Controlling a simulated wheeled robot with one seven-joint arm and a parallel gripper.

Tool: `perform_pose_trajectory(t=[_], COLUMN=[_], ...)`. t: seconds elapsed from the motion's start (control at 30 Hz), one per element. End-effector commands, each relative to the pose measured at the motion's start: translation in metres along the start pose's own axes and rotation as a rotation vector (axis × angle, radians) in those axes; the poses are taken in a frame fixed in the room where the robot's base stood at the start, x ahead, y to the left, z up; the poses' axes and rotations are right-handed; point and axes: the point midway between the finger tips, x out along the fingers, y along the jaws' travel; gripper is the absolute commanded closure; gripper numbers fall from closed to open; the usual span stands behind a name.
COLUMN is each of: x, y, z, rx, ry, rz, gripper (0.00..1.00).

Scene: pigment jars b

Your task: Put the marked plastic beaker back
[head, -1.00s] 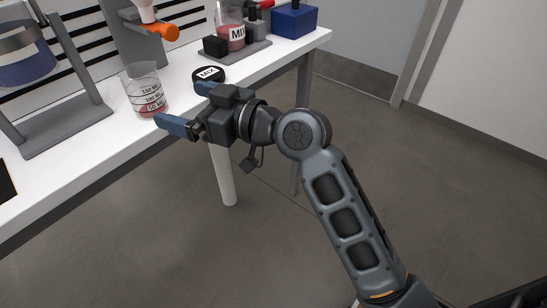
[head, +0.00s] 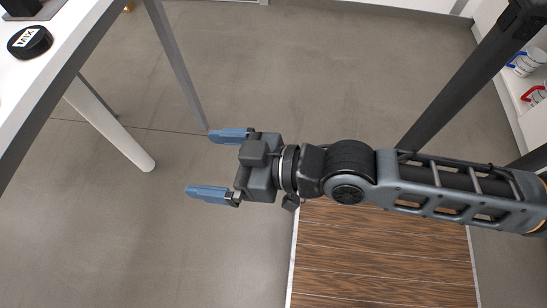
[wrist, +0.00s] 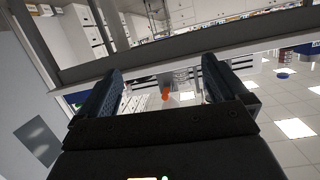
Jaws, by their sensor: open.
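The marked plastic beaker is not visible in either current view. My gripper (head: 214,165) is open and empty over the grey floor, to the right of the white table (head: 88,28) in the head view. Its two blue fingers point left, toward the table. In the wrist view the open gripper (wrist: 162,78) has nothing between its fingers, and a table edge (wrist: 185,62) crosses beyond them.
A white table leg (head: 115,125) and a grey one (head: 178,65) stand left of my gripper. A wood-grain surface (head: 385,260) lies below my arm. White shelving with mugs (head: 527,62) is at far right. A small orange object (wrist: 165,94) shows in the wrist view.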

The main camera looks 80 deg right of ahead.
Motion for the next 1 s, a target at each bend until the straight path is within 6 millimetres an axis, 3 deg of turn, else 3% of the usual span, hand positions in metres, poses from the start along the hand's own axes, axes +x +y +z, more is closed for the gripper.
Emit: perform_pose_trajectory(t=[0.03,0.2,0.4,0.57,1.0], x=[-0.021,-0.08,-0.119,-0.129,-0.129], y=[0.0,0.002,0.002,0.001,0.001], z=[0.005,0.007,-0.001,-0.003,-0.004], rx=[-0.012,-0.055,-0.091,-0.1,-0.099], ry=[-0.015,-0.026,-0.028,-0.027,-0.027], rz=[0.0,-0.01,-0.041,-0.051,-0.051], gripper=[0.0,0.0,0.0,0.0,0.0])
